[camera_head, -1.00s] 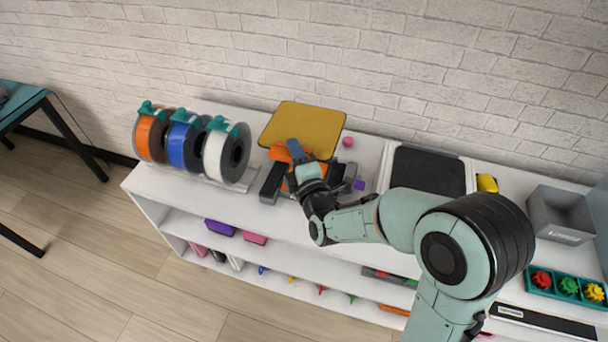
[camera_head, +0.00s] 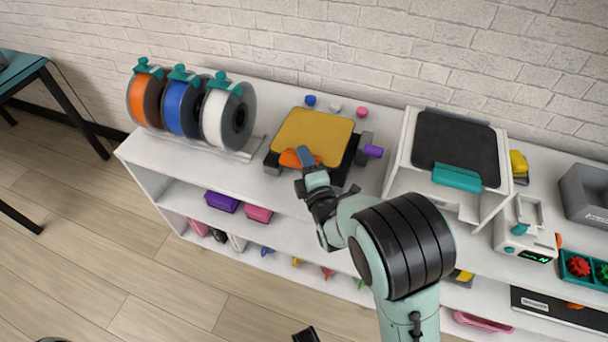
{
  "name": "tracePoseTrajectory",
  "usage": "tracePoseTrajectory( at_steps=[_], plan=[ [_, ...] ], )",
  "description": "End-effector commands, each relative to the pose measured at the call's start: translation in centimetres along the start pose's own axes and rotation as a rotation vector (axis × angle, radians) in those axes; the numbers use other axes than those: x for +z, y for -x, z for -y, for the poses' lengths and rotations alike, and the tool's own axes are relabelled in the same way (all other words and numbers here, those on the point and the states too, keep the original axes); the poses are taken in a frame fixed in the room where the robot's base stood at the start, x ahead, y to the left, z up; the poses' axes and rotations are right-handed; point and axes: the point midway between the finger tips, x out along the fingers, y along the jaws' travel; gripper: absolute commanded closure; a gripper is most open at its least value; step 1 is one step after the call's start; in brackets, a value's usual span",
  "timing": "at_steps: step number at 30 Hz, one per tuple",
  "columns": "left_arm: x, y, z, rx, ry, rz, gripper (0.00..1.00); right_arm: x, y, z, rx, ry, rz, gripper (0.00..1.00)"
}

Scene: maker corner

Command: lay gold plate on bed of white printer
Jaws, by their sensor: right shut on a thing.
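The gold plate (camera_head: 318,133) is in the middle of the head view, over a dark, low device (camera_head: 349,160) with a purple knob. I cannot tell whether it rests on that device or hovers just above it. My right gripper (camera_head: 305,159) is at the plate's front edge, shut by an orange part there. The fingers hide the exact grip. The white printer (camera_head: 408,165) stands to the right, with a black bed (camera_head: 455,145) and a teal front part. The bed is bare. A dark tip at the bottom edge may be my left gripper (camera_head: 306,335); its jaws are not clear.
Orange, blue and white filament spools (camera_head: 222,118) stand left of the plate. Small blue, white and pink balls (camera_head: 362,112) lie behind it. A small white device (camera_head: 524,228) and a grey bin (camera_head: 588,192) are right of the printer. A narrow gap separates the plate from the printer.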

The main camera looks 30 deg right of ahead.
Motion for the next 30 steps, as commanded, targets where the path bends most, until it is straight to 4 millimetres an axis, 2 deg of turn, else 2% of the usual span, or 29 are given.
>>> tracePoseTrajectory(
  at_steps=[9,22,23,24,25,30],
  plan=[
    [-0.8,-1.4,0.2,0.005,-0.003,-0.022,0.00,0.1,0.0,3.8,-0.002,0.003,0.002,1.00],
    [-1.1,-1.5,0.2,0.006,-0.003,-0.030,0.00,0.0,0.0,4.3,0.002,-0.001,0.000,1.00],
    [-1.1,-1.5,0.2,0.006,-0.003,-0.030,0.00,0.0,0.0,4.3,0.000,-0.001,0.000,0.65],
    [-1.1,-1.5,0.2,0.006,-0.003,-0.030,0.00,0.0,0.0,4.3,0.000,-0.001,0.000,0.51],
    [-1.1,-1.4,0.2,0.006,-0.003,-0.030,0.00,0.0,0.0,4.3,0.000,-0.001,0.000,0.49],
    [-1.1,-1.4,0.2,0.006,-0.003,-0.030,0.00,0.0,0.0,4.2,0.000,-0.001,0.000,0.49]
  ],
)
